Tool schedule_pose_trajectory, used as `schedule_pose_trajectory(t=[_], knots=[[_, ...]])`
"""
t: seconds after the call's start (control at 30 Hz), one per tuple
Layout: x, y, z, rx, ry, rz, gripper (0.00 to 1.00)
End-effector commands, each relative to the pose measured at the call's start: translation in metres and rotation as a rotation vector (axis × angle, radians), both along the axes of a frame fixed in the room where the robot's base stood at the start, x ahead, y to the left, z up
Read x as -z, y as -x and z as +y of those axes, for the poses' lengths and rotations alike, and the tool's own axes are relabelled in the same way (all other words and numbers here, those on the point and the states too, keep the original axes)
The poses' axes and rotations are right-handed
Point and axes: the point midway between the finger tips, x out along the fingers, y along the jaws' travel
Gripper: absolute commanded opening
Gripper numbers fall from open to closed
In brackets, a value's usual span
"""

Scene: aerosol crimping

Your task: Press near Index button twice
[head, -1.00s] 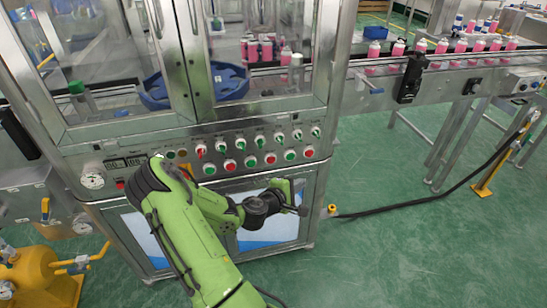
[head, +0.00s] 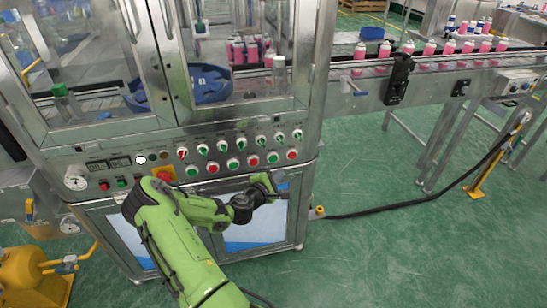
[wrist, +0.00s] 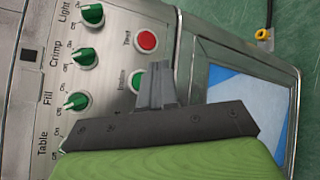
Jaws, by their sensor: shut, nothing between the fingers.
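The Index button (head: 272,157) is a green push button on the grey control panel, in the lower row beside a red button at the right end. In the wrist view, the Index button (wrist: 137,80) shows next to its label, partly covered by my fingers. My gripper (head: 272,182) is below the button row in the head view. In the wrist view my gripper (wrist: 157,66) is shut and empty, its fingertips overlapping the green button's right edge. Whether they touch the button cannot be told.
A red button (wrist: 146,41) sits close beside the Index button. Green rotary switches (wrist: 86,57) line the panel in a neighbouring row. A conveyor (head: 430,75) with pink bottles runs off to the right. A yellow fitting (head: 319,211) and black cable are by the cabinet's lower right corner.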

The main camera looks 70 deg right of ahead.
Motion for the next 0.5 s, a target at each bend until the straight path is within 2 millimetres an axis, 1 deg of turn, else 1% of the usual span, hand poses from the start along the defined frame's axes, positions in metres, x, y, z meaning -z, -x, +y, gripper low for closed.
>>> schedule_pose_trajectory(t=[0.1, 0.2, 0.33, 0.5], knots=[[-0.001, -0.009, -0.015, 0.0, 0.0, -0.003, 0.0], [-0.001, -0.015, -0.025, 0.001, 0.001, -0.003, 0.0], [0.0, -0.019, -0.032, 0.0, -0.001, -0.001, 0.0], [0.001, -0.02, -0.033, 0.0, -0.002, 0.0, 0.0]])
